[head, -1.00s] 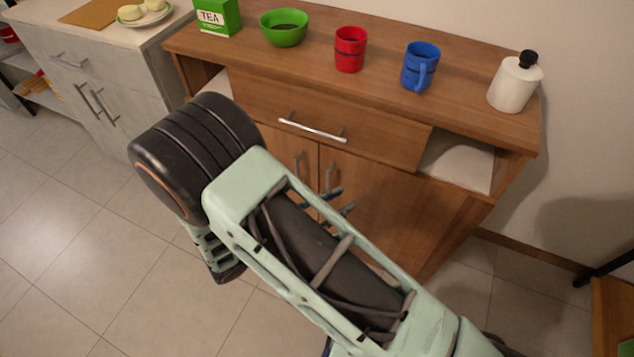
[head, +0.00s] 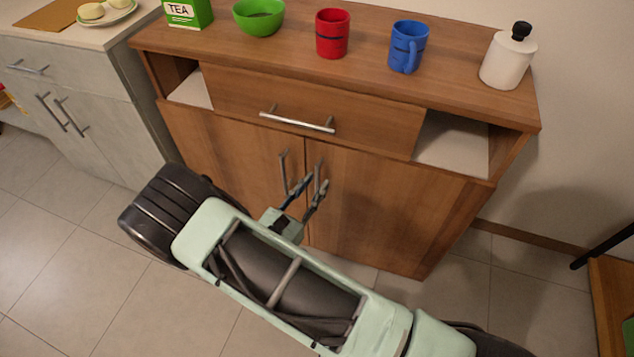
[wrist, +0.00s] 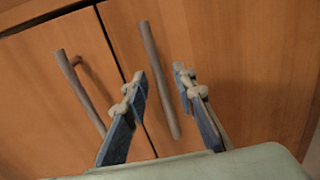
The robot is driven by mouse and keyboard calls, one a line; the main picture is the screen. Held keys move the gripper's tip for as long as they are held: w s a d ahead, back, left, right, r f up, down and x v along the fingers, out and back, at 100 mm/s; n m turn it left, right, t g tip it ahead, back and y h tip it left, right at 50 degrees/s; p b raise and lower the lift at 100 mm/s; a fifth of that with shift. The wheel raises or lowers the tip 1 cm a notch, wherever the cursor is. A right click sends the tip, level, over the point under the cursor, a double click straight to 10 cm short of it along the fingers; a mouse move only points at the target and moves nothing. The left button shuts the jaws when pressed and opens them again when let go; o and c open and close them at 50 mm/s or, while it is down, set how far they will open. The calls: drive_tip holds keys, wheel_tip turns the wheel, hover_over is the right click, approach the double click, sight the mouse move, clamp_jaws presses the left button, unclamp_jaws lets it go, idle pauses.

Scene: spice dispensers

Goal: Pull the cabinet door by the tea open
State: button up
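A green tea box (head: 188,12) stands on the left end of the brown wooden cabinet's top. Below are two shut doors, the left door (head: 225,150) on the tea side and the right door (head: 390,205). The left door's bar handle (head: 284,173) also shows in the wrist view (wrist: 80,92). My gripper (head: 315,180) is open in front of the right door's handle. In the wrist view the right handle (wrist: 160,95) appears between the two fingers of my gripper (wrist: 160,74). I cannot tell whether the fingertips reach around it.
A shut drawer with a silver handle (head: 297,120) is above the doors. A green bowl (head: 258,17), red mug (head: 332,35), blue mug (head: 408,47) and white bottle (head: 507,58) stand on top. A grey cabinet (head: 85,100) is at left. Tiled floor (head: 60,260) is clear.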

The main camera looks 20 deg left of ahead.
drive_tip(key=shift+x, duration=1.05)
clamp_jaws()
